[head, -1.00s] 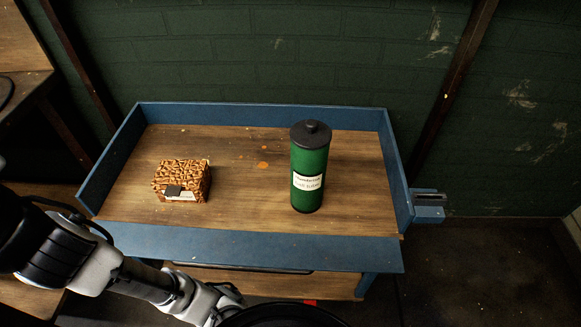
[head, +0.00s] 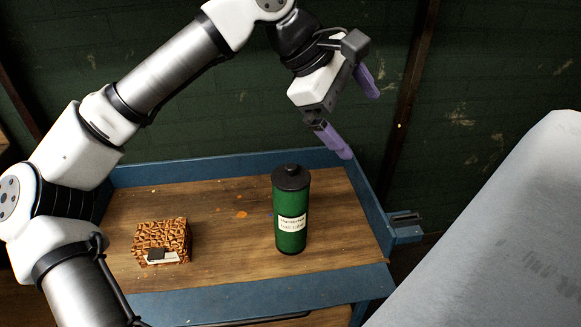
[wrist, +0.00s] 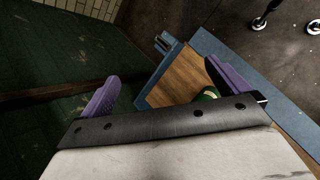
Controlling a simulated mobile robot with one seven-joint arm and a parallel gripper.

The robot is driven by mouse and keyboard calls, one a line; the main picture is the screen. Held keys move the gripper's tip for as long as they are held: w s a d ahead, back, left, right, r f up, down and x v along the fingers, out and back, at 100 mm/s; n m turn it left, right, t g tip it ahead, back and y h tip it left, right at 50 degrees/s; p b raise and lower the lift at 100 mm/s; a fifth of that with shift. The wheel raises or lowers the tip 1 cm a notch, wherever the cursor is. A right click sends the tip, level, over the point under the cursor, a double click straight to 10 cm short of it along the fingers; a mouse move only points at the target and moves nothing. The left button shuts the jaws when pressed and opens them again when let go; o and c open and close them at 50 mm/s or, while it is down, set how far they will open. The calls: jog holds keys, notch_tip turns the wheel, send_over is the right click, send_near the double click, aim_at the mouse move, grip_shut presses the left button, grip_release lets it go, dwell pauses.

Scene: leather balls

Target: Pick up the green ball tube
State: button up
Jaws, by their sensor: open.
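The green ball tube (head: 290,210) stands upright on the wooden top of the blue-edged bench (head: 230,262). It has a black lid with a knob and a white label. My gripper (head: 356,118) is open and empty, with purple fingers, above and to the right of the tube in the head view. In the wrist view my gripper (wrist: 160,88) has its fingers wide apart. A small green part of the tube (wrist: 207,96) shows there beside the right finger, mostly hidden by the gripper body.
A brown patterned box (head: 163,240) sits on the bench left of the tube. The bench has raised blue edges and a vise (head: 405,228) at its right side. A dark green brick wall (head: 200,120) stands behind. A large grey surface (head: 500,230) is at the right.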

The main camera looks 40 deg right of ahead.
jog(key=w+f+t+y, duration=0.4)
jog(key=w+f, duration=0.1)
jog(key=w, duration=0.1)
jog(key=t+y, duration=0.2)
send_near(293, 166)
jog(key=shift+m+y, duration=0.3)
jog(key=f, duration=0.6)
jog(key=shift+w+f, duration=0.35)
jog(key=shift+w, duration=0.05)
jog(key=shift+w+f+p, duration=0.15)
jog(key=shift+f, duration=0.9)
jog(key=shift+w+f+p, duration=0.15)
jog(key=shift+w+f, duration=0.05)
jog(key=shift+f, duration=0.9)
jog(key=shift+w+f+p, duration=0.15)
jog(key=shift+f, duration=0.9)
jog(key=shift+r, duration=0.1)
jog(key=c, duration=1.8)
jog(key=shift+o, duration=0.2)
jog(key=shift+r, duration=0.1)
